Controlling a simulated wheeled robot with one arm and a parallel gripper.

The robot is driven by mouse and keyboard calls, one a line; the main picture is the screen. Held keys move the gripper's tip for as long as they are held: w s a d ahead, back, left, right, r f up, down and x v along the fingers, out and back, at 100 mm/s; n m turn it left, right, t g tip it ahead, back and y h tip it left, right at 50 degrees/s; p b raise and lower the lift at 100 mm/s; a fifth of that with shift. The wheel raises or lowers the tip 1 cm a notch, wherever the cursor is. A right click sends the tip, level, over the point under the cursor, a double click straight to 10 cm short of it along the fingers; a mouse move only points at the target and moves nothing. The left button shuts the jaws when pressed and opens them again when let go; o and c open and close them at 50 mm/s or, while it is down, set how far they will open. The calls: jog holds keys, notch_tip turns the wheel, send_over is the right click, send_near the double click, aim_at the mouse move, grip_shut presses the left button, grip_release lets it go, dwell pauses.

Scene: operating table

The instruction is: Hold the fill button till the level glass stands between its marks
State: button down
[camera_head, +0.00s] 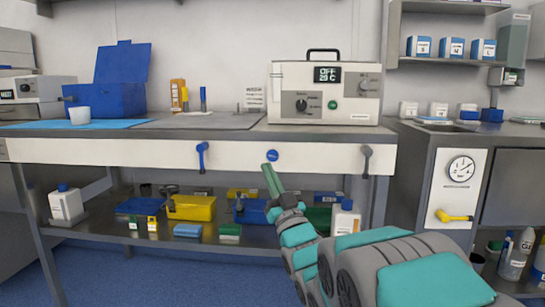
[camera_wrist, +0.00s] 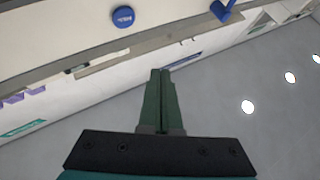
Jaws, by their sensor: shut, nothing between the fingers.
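The round blue button (camera_head: 272,155) sits on the white front panel of the bench, and it also shows at the top of the wrist view (camera_wrist: 123,17). Its label is too small to read. My gripper (camera_head: 267,167) has green fingers, shut together and empty. Its tips are just below the button in the head view. In the wrist view the fingertips (camera_wrist: 161,72) are below and right of the button, apart from it in the picture. Whether they touch it cannot be told from the head view. I cannot make out a level glass in either view.
A control box (camera_head: 325,92) reading OFF and 29 C stands above. A dial gauge (camera_head: 461,168) and yellow valve handle (camera_head: 455,216) are at right. Bins fill the lower shelf.

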jog(key=p, duration=0.2)
send_near(268, 152)
jog(key=s+r+x, duration=0.1)
jog(key=x, duration=0.4)
jog(key=shift+w+a+f, duration=0.15)
jog(key=shift+a+f, duration=0.05)
jog(key=shift+a, duration=0.05)
dwell(1.5)
jog(key=shift+w+r, duration=0.1)
jog(key=shift+w, duration=0.25)
jog(key=shift+w, duration=0.4)
dwell(4.5)
